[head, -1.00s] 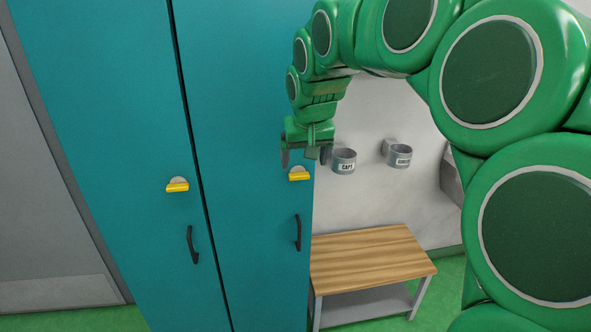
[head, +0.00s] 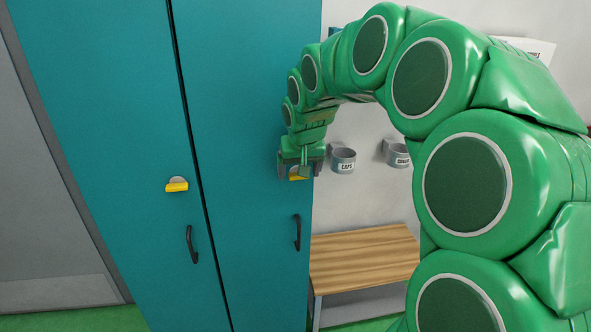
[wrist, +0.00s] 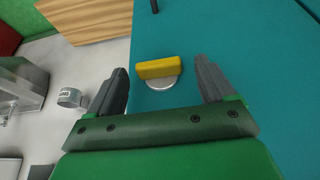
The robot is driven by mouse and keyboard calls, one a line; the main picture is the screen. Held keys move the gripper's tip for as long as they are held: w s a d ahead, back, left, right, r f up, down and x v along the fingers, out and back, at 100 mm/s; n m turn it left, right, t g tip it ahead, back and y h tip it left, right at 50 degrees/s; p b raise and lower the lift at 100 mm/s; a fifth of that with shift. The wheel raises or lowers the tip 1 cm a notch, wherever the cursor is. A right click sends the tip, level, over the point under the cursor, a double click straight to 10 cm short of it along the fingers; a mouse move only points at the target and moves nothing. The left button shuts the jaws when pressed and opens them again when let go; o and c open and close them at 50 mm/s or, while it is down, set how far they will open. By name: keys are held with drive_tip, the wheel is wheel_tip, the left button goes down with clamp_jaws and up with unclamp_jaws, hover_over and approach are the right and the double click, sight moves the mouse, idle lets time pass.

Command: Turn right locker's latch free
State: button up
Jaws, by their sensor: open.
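The right locker (head: 240,120) is a tall teal door with a dark handle (head: 297,232). Its latch (head: 298,173) is a yellow bar on a round grey base, above the handle, partly hidden by my gripper in the head view. My gripper (head: 298,174) is at the latch, its fingers open. In the wrist view the yellow latch bar (wrist: 160,68) lies between and a little beyond the two dark fingertips of my gripper (wrist: 163,80), with gaps on both sides and no contact seen. The bar lies nearly across the gap.
The left locker (head: 95,120) has its own yellow latch (head: 177,184) and dark handle (head: 191,244). Right of the lockers are wall cups, one labelled CAPS (head: 343,160), and a wooden bench (head: 362,258). A narrow gap separates the two doors.

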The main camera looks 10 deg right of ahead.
drive_tip(key=c, duration=1.1)
drive_tip(key=shift+o, duration=0.2)
